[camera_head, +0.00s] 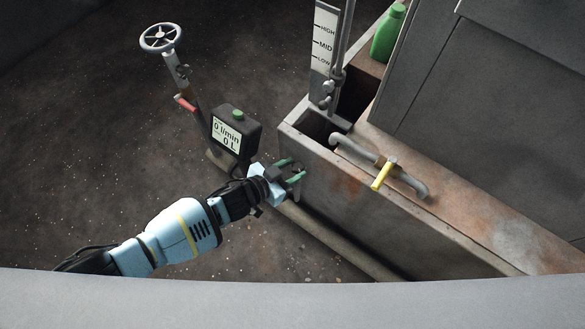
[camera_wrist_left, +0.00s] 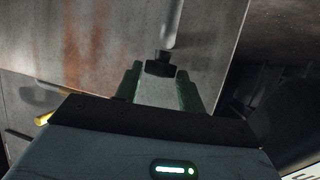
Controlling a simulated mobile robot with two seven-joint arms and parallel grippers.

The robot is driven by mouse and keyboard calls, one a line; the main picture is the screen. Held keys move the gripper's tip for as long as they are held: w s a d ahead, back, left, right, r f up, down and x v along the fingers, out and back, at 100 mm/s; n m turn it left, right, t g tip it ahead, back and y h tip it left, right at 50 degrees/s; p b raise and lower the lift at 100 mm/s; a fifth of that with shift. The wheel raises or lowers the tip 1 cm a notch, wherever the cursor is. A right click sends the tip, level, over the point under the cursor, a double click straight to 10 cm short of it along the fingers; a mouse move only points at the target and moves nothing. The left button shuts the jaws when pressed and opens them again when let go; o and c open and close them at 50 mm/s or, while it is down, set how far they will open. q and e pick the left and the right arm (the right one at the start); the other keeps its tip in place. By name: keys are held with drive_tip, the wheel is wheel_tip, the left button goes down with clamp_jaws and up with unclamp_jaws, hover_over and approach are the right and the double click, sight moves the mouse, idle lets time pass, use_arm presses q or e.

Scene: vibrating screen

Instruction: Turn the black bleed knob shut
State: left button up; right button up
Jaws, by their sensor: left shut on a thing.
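The black bleed knob (camera_wrist_left: 159,69) sits on the end of a short grey stem beside the tank wall in the left wrist view. My left gripper (camera_head: 295,169) reaches in from the left to the near corner of the rusty grey tank (camera_head: 350,185). Its two green fingers also show in the left wrist view (camera_wrist_left: 159,80), one on each side of the knob, and it is shut on the knob. In the head view the fingers mostly hide the knob. My right gripper is not in view.
A flow meter (camera_head: 228,135) reading 0 l/min and 0 L stands left of the gripper, below a handwheel (camera_head: 160,38). A yellow-handled valve (camera_head: 384,174) sits on the tank, near a level gauge (camera_head: 324,40) and green bottle (camera_head: 388,35). A pipe (camera_head: 335,243) runs along the tank's foot.

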use_arm(q)
drive_tip(key=shift+w+a+m+g+h+b, duration=0.1)
drive_tip(key=shift+w+m+g+h+b, duration=0.05)
drive_tip(key=shift+m+g+h, duration=0.35)
drive_tip(key=shift+w+a+m+g+h+b, duration=0.15)
drive_tip(key=shift+m+g+h, duration=0.15)
drive_tip(key=shift+m+g, duration=0.7)
drive_tip(key=shift+g, duration=0.1)
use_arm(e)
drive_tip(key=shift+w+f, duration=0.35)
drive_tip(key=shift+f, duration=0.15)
use_arm(q)
drive_tip(key=shift+m+g+h+b, duration=0.3)
drive_tip(key=shift+h+b, duration=0.05)
drive_tip(key=shift+h, duration=0.05)
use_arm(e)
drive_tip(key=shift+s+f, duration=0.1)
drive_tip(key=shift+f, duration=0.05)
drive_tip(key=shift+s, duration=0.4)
use_arm(q)
drive_tip(key=o, duration=1)
drive_tip(key=shift+c, duration=0.2)
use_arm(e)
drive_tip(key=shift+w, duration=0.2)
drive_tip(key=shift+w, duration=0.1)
